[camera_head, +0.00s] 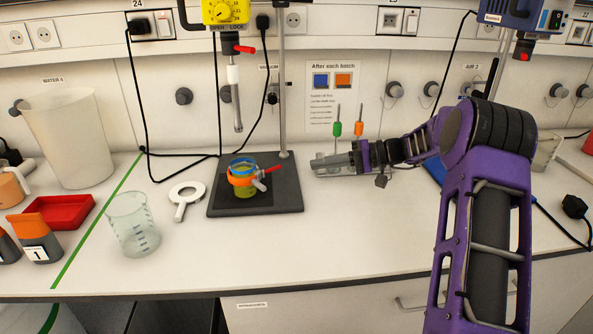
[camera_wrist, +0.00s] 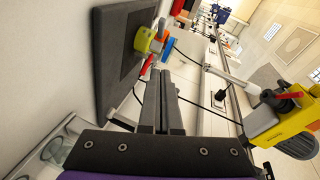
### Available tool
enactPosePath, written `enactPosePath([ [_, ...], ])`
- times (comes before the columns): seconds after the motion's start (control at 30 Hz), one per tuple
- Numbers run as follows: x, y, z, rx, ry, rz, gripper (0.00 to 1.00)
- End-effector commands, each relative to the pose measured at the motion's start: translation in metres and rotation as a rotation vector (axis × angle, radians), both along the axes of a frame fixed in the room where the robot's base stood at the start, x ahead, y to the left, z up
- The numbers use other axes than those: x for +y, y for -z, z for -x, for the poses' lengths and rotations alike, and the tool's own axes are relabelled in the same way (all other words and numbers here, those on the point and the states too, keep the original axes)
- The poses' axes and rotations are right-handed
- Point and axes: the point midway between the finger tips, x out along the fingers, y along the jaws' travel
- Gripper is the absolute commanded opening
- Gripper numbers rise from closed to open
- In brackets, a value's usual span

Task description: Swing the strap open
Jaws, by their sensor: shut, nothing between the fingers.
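A small yellow-green vessel (camera_head: 244,189) stands on the dark stand plate (camera_head: 285,195), with a blue rim on top. An orange band (camera_head: 241,180), which looks like the strap, goes around it. A grey piece (camera_head: 259,185) and a red-tipped lever (camera_head: 272,169) stick out on its right side. In the wrist view the vessel (camera_wrist: 144,39) and red lever (camera_wrist: 147,65) show beyond my fingers. My gripper (camera_head: 316,163) is shut and empty, right of the plate and apart from the vessel. It also shows in the wrist view (camera_wrist: 164,74). The band's far side is hidden.
A yellow stirrer head (camera_head: 226,11) with a shaft (camera_head: 234,95) hangs above the vessel. A stand rod (camera_head: 282,80) rises behind it. Green and orange screwdrivers (camera_head: 337,128) stand behind my gripper. The front bench is clear.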

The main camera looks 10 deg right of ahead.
Motion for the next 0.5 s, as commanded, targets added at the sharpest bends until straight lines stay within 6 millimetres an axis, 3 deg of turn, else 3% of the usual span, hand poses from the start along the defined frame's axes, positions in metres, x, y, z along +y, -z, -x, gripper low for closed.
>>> enactPosePath([
  [0.5,0.096,0.025,-0.013,0.006,-0.003,0.005,0.0],
])
